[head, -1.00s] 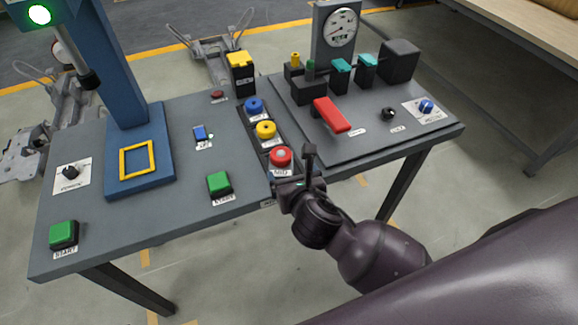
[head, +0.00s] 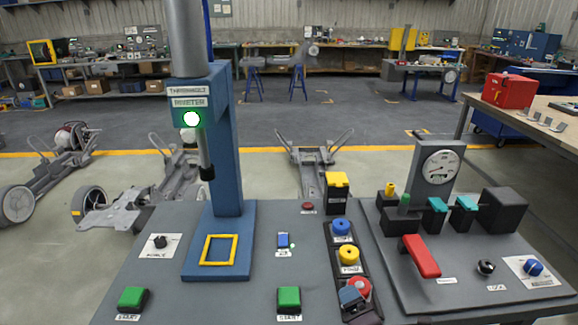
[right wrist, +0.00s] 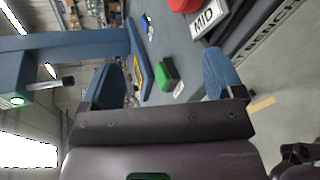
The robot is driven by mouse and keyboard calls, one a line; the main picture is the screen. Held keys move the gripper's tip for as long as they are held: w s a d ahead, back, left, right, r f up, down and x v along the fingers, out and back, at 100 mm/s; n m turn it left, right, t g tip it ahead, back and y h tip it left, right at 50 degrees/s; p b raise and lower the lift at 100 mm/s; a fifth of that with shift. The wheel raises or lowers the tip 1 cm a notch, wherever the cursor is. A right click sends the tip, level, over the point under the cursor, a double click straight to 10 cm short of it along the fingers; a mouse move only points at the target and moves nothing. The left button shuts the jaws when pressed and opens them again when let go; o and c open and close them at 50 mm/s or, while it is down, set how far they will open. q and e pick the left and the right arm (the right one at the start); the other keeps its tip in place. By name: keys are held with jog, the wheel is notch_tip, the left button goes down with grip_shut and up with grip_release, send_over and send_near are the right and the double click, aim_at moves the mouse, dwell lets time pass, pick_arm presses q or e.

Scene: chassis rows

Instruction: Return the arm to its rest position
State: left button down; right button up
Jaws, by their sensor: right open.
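My right gripper (head: 353,300) shows at the bottom edge of the head view, in front of the lowest button of the three-button strip. It covers part of the red button (head: 360,287). In the right wrist view my right gripper (right wrist: 164,80) has its two blue fingers spread wide, with nothing held between them. The green start button (right wrist: 167,74) shows beyond the gap between the fingers. The red button (right wrist: 184,4) and its MID label are at the top of that view. Most of the right arm is out of the head view. My left gripper is in neither view.
The grey bench (head: 160,215) carries a blue press column (head: 229,150) with a lit green lamp. At right stand a dial gauge (head: 440,168), a red lever (head: 421,256) and teal clamps (head: 437,205). Chassis frames (head: 315,165) lie on the floor behind.

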jog(key=s+d+f+m+g+h, duration=0.1)
jog(key=s+d+f+m, duration=0.6)
jog(key=m, duration=0.4)
jog(key=s+d+f+m+g+h, duration=0.1)
jog(key=s+d+f+m, duration=0.6)
jog(key=s+m, duration=0.3)
jog(key=shift+s+f+m+g, duration=0.15)
jog(key=shift+f+m+g, duration=0.15)
jog(key=shift+m, duration=0.6)
